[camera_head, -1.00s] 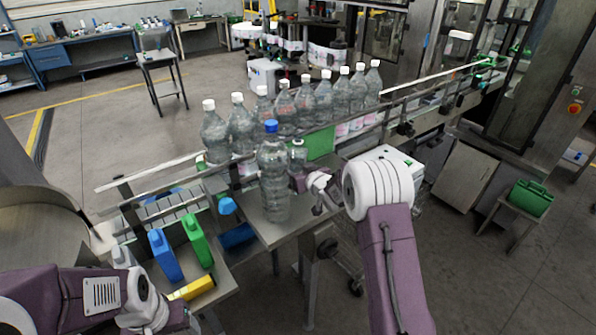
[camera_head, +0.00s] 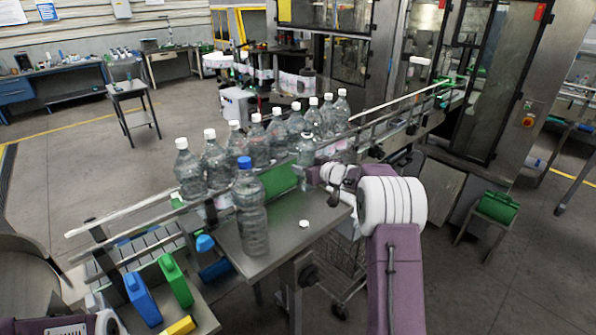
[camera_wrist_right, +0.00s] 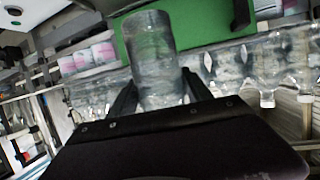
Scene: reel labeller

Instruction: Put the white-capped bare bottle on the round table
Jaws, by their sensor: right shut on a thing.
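My right gripper (camera_head: 314,174) is shut on a clear bottle (camera_head: 306,150), which stands out in front of the bottle row; its cap looks white but is small and blurred. In the right wrist view the bottle (camera_wrist_right: 155,60) sits between the two dark fingers (camera_wrist_right: 160,88), and no label shows on it. Its cap is out of that view. A grey round surface (camera_head: 22,268) at the left edge of the head view looks like the round table, only partly in view. My left arm shows at the bottom left, its fingers out of view.
A blue-capped bottle (camera_head: 252,215) stands on the steel side table (camera_head: 285,240), with a small white piece (camera_head: 304,223) nearby. Several white-capped bottles (camera_head: 215,163) line the conveyor behind.

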